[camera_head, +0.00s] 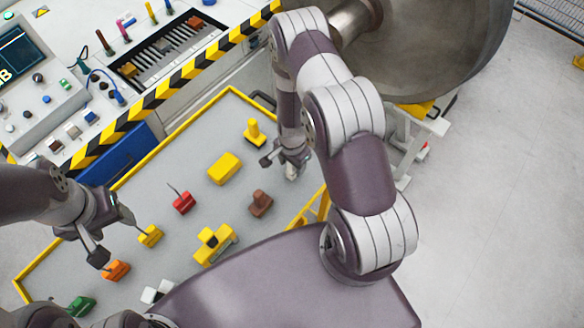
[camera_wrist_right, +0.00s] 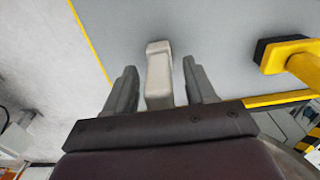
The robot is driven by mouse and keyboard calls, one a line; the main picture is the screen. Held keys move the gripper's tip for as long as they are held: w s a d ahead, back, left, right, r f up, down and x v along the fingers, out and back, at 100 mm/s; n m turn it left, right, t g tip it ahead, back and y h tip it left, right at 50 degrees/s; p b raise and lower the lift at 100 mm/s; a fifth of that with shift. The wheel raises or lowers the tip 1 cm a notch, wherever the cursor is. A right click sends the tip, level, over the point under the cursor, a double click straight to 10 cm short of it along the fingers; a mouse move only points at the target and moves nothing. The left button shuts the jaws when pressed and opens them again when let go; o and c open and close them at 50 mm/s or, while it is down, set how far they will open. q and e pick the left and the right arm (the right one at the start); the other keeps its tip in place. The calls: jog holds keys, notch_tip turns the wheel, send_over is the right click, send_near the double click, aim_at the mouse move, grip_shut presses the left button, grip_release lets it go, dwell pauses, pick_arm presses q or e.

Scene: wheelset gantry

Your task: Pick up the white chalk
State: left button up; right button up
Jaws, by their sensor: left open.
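The white chalk (camera_wrist_right: 158,75) is a pale upright-looking block in the right wrist view, lying between the two fingers of my right gripper (camera_wrist_right: 160,88). A narrow gap shows on each side of it, so the fingers are open around it. In the head view my right gripper (camera_head: 283,162) is low over the grey tray, with a small white bit of the chalk (camera_head: 292,172) showing at its fingers. The rest of the chalk is hidden there. My left gripper (camera_head: 112,237) is open and empty over the tray's left part, near an orange block (camera_head: 116,270).
The yellow-rimmed tray (camera_head: 190,265) holds a yellow block (camera_head: 225,168), a yellow knobbed piece (camera_head: 253,132), a red block (camera_head: 182,203), a brown block (camera_head: 261,203) and several others. A striped console edge (camera_head: 170,88) runs behind. A large metal wheel (camera_head: 425,45) stands at upper right.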

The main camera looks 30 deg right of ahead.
jog(key=shift+d, duration=0.15)
jog(key=c, duration=0.5)
grip_shut()
jog(key=shift+a+r, duration=0.1)
jog(key=shift+a, duration=0.15)
jog(key=shift+d+r, duration=0.1)
jog(key=shift+r, duration=0.35)
jog(key=r+p, duration=0.2)
jog(key=d+r+p, duration=0.1)
jog(key=r+p, duration=0.1)
jog(key=r, duration=0.1)
jog(key=shift+d, duration=0.2)
jog(key=w+d+r+p, duration=0.1)
jog(key=d+r, duration=0.4)
jog(key=d, duration=0.5)
jog(key=shift+w+p, duration=0.15)
jog(key=shift+p, duration=0.75)
